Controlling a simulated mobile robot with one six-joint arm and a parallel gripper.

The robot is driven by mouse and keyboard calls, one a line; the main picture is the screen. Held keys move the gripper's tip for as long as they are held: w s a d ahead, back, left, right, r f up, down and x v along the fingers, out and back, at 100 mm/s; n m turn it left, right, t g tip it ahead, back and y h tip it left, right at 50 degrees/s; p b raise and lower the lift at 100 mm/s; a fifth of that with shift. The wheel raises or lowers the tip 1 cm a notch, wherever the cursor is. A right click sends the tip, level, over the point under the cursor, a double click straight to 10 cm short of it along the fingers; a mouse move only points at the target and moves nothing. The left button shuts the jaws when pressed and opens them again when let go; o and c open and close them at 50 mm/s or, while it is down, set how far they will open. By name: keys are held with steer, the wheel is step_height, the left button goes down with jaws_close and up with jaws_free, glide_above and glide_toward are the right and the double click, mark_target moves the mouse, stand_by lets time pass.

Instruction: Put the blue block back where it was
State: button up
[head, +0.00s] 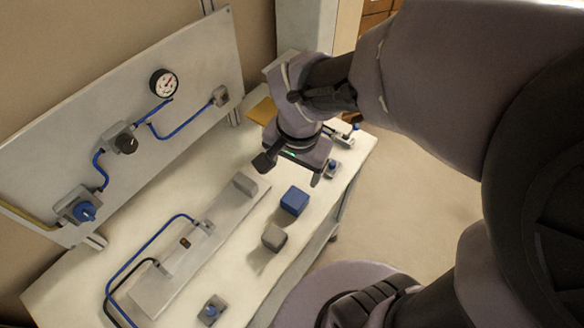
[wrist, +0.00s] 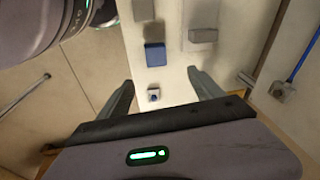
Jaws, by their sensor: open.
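The blue block (head: 294,201) sits on the white bench top, near its right-hand edge. It also shows in the wrist view (wrist: 155,54), beyond my fingertips. A grey block (head: 274,237) stands a little nearer the front beside it, and shows at the top of the wrist view (wrist: 143,10). My gripper (head: 290,171) is open and empty above the bench, behind the blue block in the head view. Its two fingers are spread wide in the wrist view (wrist: 160,77), with nothing between them but bench and a small blue-knobbed fitting (wrist: 154,95) below.
A raised pale plate (head: 170,290) with grey end pieces and hoses lies left of the blocks. An upright panel (head: 50,140) carries a gauge (head: 163,83), blue tubing and knobs. Another small blue-knobbed fitting (head: 211,310) stands at the front.

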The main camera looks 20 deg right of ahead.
steer(key=s+a+r+n+t+y, duration=0.2)
steer(key=s+r+n+t, duration=0.1)
steer(key=s+r, duration=0.6)
steer(key=shift+s+a+r+n+t, duration=0.3)
steer(key=shift+r+n, duration=0.25)
steer(key=shift+n, duration=0.25)
step_height(320, 180, down, 10)
steer(key=b, duration=0.9)
steer(key=shift+r+b, duration=0.15)
steer(key=shift+b, duration=0.25)
